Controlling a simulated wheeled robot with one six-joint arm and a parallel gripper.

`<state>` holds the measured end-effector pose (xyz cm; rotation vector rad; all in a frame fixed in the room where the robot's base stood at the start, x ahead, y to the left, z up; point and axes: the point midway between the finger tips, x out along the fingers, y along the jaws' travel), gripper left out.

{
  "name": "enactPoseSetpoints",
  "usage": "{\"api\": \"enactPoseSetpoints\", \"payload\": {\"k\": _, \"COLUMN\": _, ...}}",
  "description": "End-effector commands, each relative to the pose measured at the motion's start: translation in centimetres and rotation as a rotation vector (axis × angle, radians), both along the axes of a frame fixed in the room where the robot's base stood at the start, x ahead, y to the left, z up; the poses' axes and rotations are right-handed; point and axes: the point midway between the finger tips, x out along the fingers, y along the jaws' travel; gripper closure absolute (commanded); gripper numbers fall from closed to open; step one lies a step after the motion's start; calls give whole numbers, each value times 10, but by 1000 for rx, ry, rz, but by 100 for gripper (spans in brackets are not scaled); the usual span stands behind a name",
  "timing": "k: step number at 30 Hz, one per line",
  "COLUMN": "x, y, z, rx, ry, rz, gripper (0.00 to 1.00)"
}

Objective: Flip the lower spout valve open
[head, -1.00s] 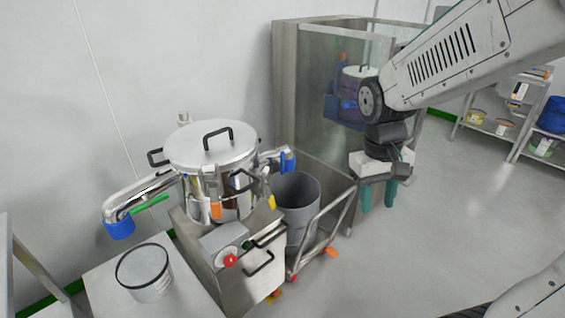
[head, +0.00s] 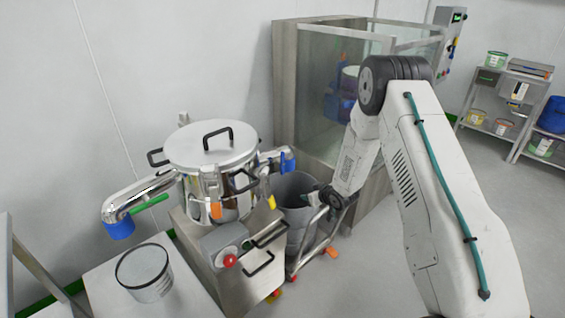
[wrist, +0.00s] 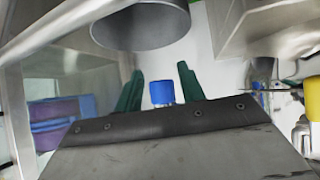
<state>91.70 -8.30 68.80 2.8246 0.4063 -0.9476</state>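The steel vessel (head: 205,152) with a black-handled lid stands left of centre in the head view. A pipe (head: 135,192) leaves its left side, with a green lever (head: 149,203) and a blue end (head: 118,230). Another blue piece (head: 288,161) is on its right side; a yellow lever (head: 271,202) sits below that. I cannot tell which is the lower spout valve. My gripper (head: 314,197) is right of the vessel, by the grey bin (head: 298,190). In the wrist view, my gripper (wrist: 160,70) has its green fingers apart, with a blue cylinder (wrist: 162,92) visible between them, contact unclear.
A cart frame (head: 325,235) stands around the bin, close to my gripper. A glass-sided cabinet (head: 312,85) stands behind. A box with a red button (head: 230,261) is below the vessel. A round container (head: 145,275) stands at lower left. Floor at right is clear.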

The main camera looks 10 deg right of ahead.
Motion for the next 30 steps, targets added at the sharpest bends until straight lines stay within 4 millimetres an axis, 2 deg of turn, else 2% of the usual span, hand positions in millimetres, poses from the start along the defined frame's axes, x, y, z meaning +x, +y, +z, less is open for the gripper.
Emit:
{"api": "enactPoseSetpoints", "payload": {"k": 2, "x": 18, "y": 15, "z": 1, "rx": 74, "ry": -146, "rz": 57, "gripper": 61}}
{"api": "enactPoseSetpoints", "payload": {"k": 4, "x": 32, "y": 27, "z": 20, "rx": 134, "ry": -280, "rz": 107, "gripper": 61}}
{"api": "enactPoseSetpoints", "payload": {"k": 6, "x": 44, "y": 36, "z": 51, "rx": 186, "ry": -403, "rz": 150, "gripper": 61}}
{"api": "enactPoseSetpoints", "payload": {"k": 9, "x": 48, "y": 45, "z": 79, "rx": 244, "ry": -518, "rz": 191, "gripper": 61}}
{"api": "enactPoseSetpoints", "payload": {"k": 12, "x": 47, "y": 49, "z": 92, "rx": 280, "ry": -573, "rz": 207, "gripper": 61}}
{"api": "enactPoseSetpoints", "payload": {"k": 17, "x": 57, "y": 56, "z": 97, "rx": 294, "ry": -590, "rz": 210, "gripper": 61}}
{"api": "enactPoseSetpoints", "payload": {"k": 24, "x": 91, "y": 75, "z": 97, "rx": 292, "ry": -590, "rz": 209, "gripper": 61}}
{"api": "enactPoseSetpoints", "payload": {"k": 30, "x": 110, "y": 85, "z": 96, "rx": 292, "ry": -588, "rz": 207, "gripper": 61}}
